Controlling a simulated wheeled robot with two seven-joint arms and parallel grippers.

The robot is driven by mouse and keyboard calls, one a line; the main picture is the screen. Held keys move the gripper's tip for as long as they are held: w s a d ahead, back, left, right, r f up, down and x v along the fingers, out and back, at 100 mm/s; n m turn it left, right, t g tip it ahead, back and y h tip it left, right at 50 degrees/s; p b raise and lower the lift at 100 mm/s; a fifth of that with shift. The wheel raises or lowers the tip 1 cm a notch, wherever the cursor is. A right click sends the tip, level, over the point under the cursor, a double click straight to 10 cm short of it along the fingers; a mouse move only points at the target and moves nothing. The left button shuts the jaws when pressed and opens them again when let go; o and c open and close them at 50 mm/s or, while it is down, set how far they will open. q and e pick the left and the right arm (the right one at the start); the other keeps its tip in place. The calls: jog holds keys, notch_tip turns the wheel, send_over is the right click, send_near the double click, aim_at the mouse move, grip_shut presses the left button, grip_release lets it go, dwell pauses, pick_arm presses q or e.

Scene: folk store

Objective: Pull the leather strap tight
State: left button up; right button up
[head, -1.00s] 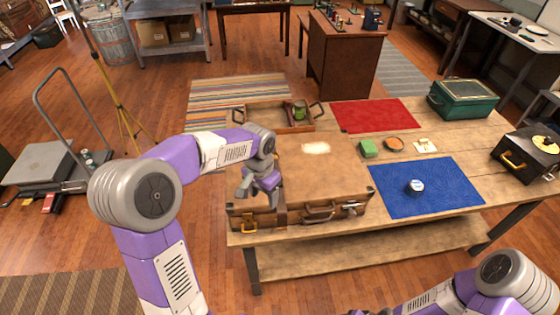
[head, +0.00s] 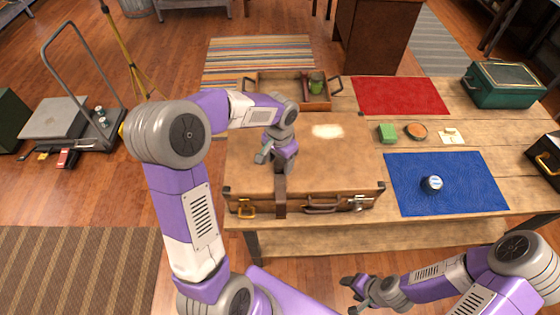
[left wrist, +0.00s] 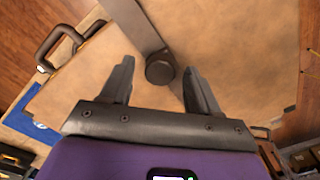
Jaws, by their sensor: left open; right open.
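A brown leather suitcase (head: 335,160) lies closed on the wooden workbench. Its dark leather strap (head: 280,196) runs over the front edge and onto the lid, left of the handle. My left gripper (head: 270,158) is above the lid at the strap's upper end. It is open; the round piece shows between and just beyond its fingertips (left wrist: 160,72), with no grip on it. My right gripper (head: 352,295) is open and empty, low in front of the bench.
A brass latch (head: 246,210) and a handle (head: 321,205) are on the suitcase front. A wooden tray (head: 268,90) with a green mug stands behind.

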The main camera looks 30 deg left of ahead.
pick_arm(q)
jog(key=shift+f, duration=0.15)
grip_shut()
dwell(0.4)
